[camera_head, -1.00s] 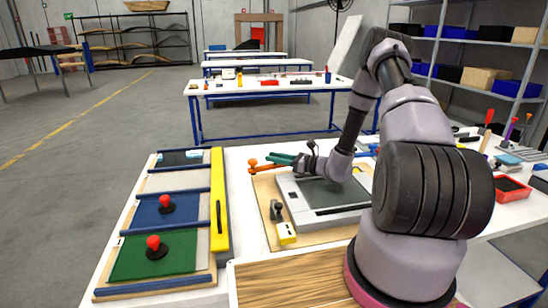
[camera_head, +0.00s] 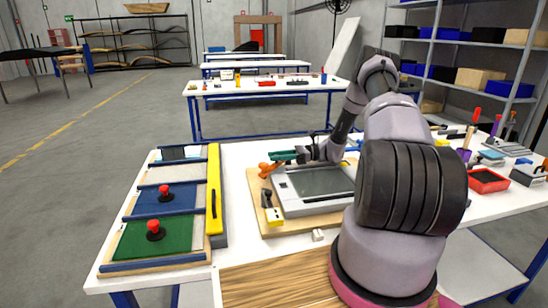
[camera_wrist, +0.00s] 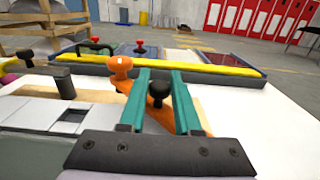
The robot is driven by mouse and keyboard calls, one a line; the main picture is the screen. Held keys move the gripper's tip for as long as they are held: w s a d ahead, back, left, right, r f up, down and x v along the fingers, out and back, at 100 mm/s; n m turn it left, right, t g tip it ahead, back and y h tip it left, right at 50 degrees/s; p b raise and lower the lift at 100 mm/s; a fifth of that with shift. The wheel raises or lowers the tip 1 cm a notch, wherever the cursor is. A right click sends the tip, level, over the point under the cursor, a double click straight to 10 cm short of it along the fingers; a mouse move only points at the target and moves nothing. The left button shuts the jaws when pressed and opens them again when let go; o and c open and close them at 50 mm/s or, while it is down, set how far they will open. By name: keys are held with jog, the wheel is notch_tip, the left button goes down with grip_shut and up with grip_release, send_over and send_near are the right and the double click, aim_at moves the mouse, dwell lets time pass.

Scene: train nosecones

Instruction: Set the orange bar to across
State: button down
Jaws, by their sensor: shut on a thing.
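The orange bar (camera_head: 266,170) is at the back left corner of a grey device (camera_head: 290,208) that sits on a wooden board. In the wrist view, the orange bar (camera_wrist: 119,66) has a rounded end to the left of my teal fingers, and part of it is hidden behind the left finger. A black knob (camera_wrist: 158,90) shows between the fingers. My gripper (camera_head: 283,157) is at the bar, its fingers on either side of it, shut on it. The exact contact is partly hidden.
A black lever with a yellow block (camera_head: 273,215) is at the device's front left. A yellow bar (camera_head: 214,190) edges the panels with red knobs (camera_head: 154,228) on the left. A small white piece (camera_head: 318,235) lies in front. Red tray (camera_head: 487,181) is far right.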

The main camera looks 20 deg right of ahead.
dwell(0.4)
jog(key=c, duration=0.6)
grip_release()
notch_tip(320, 180, up, 10)
